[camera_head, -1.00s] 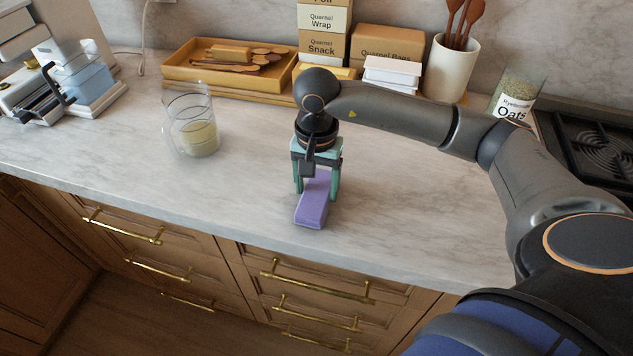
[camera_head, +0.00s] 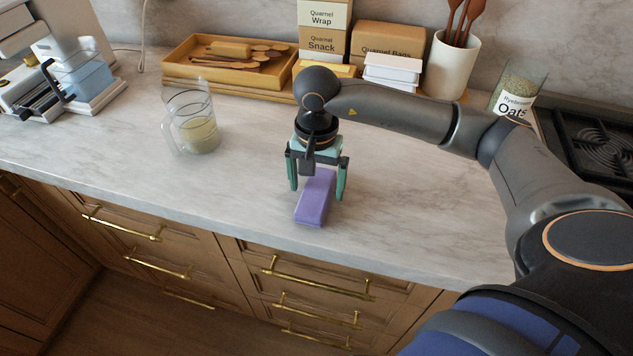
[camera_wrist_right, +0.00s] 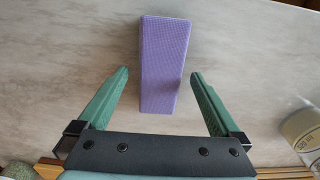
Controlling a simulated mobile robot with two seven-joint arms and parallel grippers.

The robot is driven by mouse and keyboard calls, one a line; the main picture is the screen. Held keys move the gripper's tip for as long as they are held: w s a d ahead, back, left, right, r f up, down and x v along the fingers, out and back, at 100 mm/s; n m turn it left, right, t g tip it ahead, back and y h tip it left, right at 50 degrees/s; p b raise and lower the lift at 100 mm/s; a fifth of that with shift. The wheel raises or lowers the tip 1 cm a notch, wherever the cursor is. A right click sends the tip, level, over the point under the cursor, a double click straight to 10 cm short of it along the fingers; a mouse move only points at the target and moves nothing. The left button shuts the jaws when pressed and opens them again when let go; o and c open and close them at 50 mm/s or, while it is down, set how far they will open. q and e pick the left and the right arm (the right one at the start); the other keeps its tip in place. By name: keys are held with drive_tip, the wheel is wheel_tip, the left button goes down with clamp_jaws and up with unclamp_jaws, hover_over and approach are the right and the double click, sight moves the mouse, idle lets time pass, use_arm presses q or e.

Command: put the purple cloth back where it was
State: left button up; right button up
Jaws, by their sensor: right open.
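The purple cloth (camera_head: 315,198) is a folded, block-shaped bundle lying on the marble counter close to its front edge. My right gripper (camera_head: 318,192) is over its back part, pointing down, with a green finger on each side. In the right wrist view the cloth (camera_wrist_right: 164,62) lies centred ahead of the open fingers (camera_wrist_right: 160,82), with a gap on both sides. Nothing is held. My left gripper does not show.
A glass jug (camera_head: 192,122) stands on the counter to the left. Behind are a wooden tray (camera_head: 175,72) with utensils, several boxes (camera_head: 387,42), a white utensil crock (camera_head: 447,68) and an oats jar (camera_head: 517,90). A hob (camera_head: 597,140) is at right. The counter around the cloth is clear.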

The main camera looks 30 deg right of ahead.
sight(317, 190)
wheel_tip(317, 190, up, 12)
drive_tip(key=b, duration=0.1)
idle(0.8)
